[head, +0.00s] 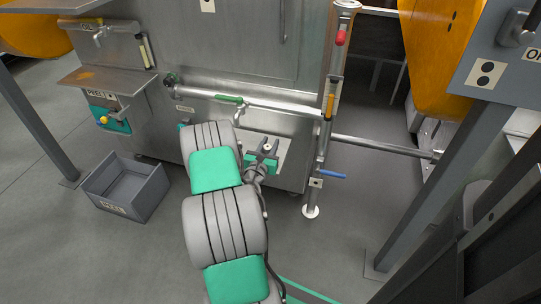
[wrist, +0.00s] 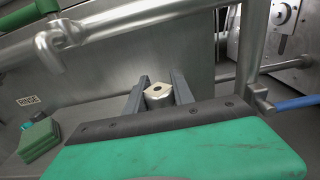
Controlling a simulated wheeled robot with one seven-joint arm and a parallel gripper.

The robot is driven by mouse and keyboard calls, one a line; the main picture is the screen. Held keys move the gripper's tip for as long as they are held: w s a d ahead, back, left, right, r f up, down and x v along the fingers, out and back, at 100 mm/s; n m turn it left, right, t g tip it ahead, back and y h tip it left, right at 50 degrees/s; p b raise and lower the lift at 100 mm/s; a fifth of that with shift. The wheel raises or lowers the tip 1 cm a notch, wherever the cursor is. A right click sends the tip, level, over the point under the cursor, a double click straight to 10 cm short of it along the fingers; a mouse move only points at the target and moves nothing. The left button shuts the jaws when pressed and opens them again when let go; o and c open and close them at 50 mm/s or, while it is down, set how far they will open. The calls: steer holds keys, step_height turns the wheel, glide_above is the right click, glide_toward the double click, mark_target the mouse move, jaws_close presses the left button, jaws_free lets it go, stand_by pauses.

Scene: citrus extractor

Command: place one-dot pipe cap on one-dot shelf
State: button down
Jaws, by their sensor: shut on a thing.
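My gripper (head: 266,152) is in front of the steel machine, over a pale metal shelf (head: 283,147). In the wrist view my gripper (wrist: 158,88) is shut on the pipe cap (wrist: 157,99), a small pale metal piece with a dark dot on its top face. The cap sits between the two grey fingers. In the head view the cap is small and partly hidden by the fingers. I cannot read a dot mark on the shelf, nor tell whether the cap touches it.
A horizontal pipe (head: 260,104) with a green handle runs above the gripper. A vertical pipe (head: 324,130) with a blue lever (head: 332,174) stands to the right. A green block (wrist: 38,140) lies at left in the wrist view. A grey bin (head: 125,187) is on the floor.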

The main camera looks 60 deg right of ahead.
steer(key=shift+w+d+f+b, duration=0.1)
steer(key=shift+d+f+b, duration=0.2)
steer(key=shift+f, duration=0.45)
steer(key=shift+s+d+f+b, duration=0.1)
steer(key=shift+f+b, duration=0.35)
steer(key=shift+f, duration=0.35)
steer(key=shift+w+d+f+b, duration=0.15)
steer(key=shift+f+b, duration=0.2)
steer(key=shift+f, duration=0.4)
steer(key=c, duration=1.1)
jaws_free()
steer(key=shift+r, duration=0.1)
